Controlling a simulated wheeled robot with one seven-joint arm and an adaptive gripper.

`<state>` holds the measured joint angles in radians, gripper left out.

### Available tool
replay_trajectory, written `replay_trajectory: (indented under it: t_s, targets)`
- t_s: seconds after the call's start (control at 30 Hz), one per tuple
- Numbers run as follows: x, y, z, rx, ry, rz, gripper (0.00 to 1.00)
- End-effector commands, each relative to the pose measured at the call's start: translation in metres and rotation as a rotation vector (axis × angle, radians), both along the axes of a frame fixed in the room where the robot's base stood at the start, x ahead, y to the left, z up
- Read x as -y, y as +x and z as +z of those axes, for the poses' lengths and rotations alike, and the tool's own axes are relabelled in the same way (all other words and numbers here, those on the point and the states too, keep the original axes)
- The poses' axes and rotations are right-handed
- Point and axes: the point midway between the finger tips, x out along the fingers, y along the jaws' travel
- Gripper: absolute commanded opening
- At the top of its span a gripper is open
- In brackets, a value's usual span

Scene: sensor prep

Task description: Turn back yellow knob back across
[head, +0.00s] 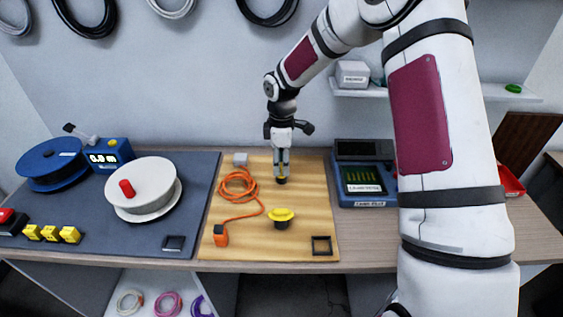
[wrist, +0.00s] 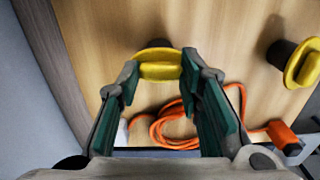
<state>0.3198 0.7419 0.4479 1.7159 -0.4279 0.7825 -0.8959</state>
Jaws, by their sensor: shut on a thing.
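The back yellow knob (wrist: 160,69) sits on a dark round base on the wooden board (head: 243,254). In the wrist view its yellow bar runs left to right between my fingertips. My gripper (head: 282,176) points straight down over it at the back of the board. In the wrist view my gripper (wrist: 160,72) is shut on the knob, one fingertip at each end of the bar. The fingers hide most of this knob in the head view. The front yellow knob (head: 281,214) stands apart, nearer the board's front; it also shows in the wrist view (wrist: 303,68).
An orange cable (head: 238,183) lies coiled left of the gripper, its orange plug (head: 221,236) near the front. A blue device (head: 363,201) stands right of the board. A white reel (head: 143,209) stands on the dark mat (head: 105,241) at left. A black square frame (head: 321,246) lies front right.

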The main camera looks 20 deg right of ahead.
Motion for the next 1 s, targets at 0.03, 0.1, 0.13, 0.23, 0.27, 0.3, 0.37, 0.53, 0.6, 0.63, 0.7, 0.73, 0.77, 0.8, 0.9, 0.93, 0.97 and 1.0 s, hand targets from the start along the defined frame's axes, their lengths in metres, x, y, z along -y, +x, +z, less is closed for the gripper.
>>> replay_trajectory:
  t_s: [0.03,0.1,0.13,0.23,0.27,0.3,0.37,0.53,0.6,0.63,0.7,0.73,0.77,0.8,0.9,0.93,0.97,1.0]
  targets:
    - [-0.0003,0.0003,0.0001,0.001,0.000,-0.012,0.05]
    - [-0.0006,0.0005,0.0001,0.001,0.000,-0.039,0.05]
    - [-0.0007,0.0006,0.0001,0.001,0.000,-0.052,0.05]
    - [-0.0007,0.0007,-0.0002,0.001,0.000,-0.112,0.05]
    - [-0.0007,0.0007,-0.0002,0.001,0.000,-0.133,0.05]
    - [-0.0006,0.0008,-0.0002,0.001,-0.001,-0.164,0.05]
    - [-0.0008,0.0009,0.0000,0.002,-0.001,-0.214,0.05]
    - [-0.0008,0.0009,-0.0003,0.001,0.000,-0.373,0.05]
    - [-0.0006,0.0010,-0.0002,0.002,-0.001,-0.439,0.05]
    - [-0.0006,0.0010,-0.0001,0.002,-0.001,-0.469,0.05]
    - [-0.0009,0.0010,-0.0002,0.002,-0.001,-0.534,0.05]
    - [-0.0006,0.0010,-0.0003,0.002,-0.001,-0.564,0.05]
    - [-0.0005,0.0010,-0.0004,0.002,-0.001,-0.593,0.05]
    - [-0.0009,0.0011,-0.0004,0.002,-0.001,-0.630,0.05]
    - [-0.0007,0.0013,-0.0001,0.003,0.000,-0.726,0.05]
    - [-0.0007,0.0013,0.0000,0.003,0.000,-0.754,0.05]
    - [-0.0008,0.0013,0.0000,0.003,0.000,-0.782,0.05]
    - [-0.0009,0.0014,0.0000,0.003,0.000,-0.820,0.05]
